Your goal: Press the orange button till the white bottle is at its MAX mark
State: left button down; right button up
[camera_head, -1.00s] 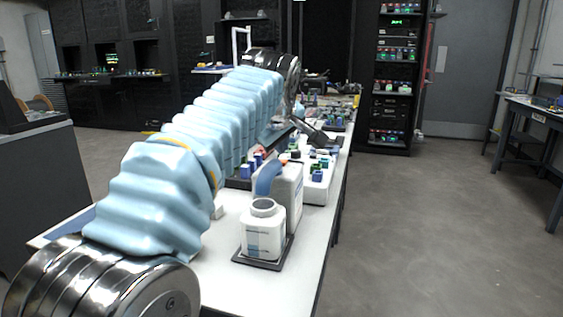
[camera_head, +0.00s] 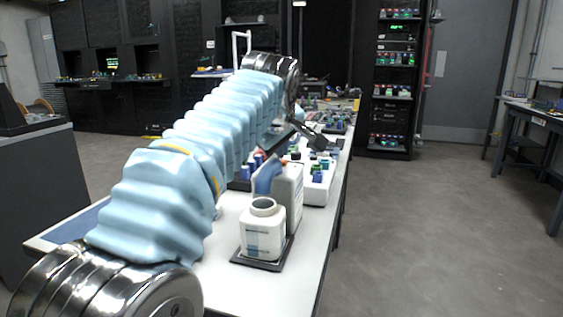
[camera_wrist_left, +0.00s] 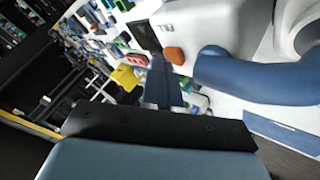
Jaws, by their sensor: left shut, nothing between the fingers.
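The white bottle (camera_head: 263,232) stands upright and open-mouthed on a black tray (camera_head: 262,266) near the table's front. Its fill level and MAX mark cannot be read. The grey-white dispenser (camera_head: 292,195) stands right behind it, with a blue spout (camera_head: 267,177) above the bottle; the spout also shows in the left wrist view (camera_wrist_left: 255,77). The orange button (camera_wrist_left: 174,55) is on the dispenser. My left gripper (camera_head: 318,142) is shut and empty, reaching past the dispenser. In the wrist view its fingertips (camera_wrist_left: 161,62) are close beside the button; contact cannot be told. My right gripper is out of view.
Several small coloured parts in a white rack (camera_head: 318,185) stand behind the dispenser. A yellow piece (camera_wrist_left: 125,77) shows in the wrist view. The white table (camera_head: 225,285) is clear in front of the bottle. Open floor lies to the right.

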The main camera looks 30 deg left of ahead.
pick_arm(q)
jog(key=shift+f+b, duration=0.3)
jog(key=shift+b, duration=0.1)
jog(key=shift+r, duration=0.1)
dwell(0.6)
jog(key=shift+r+p, duration=0.6)
jog(key=shift+r, duration=0.2)
jog(key=shift+r+p, duration=1.9)
jog(key=shift+r, duration=0.6)
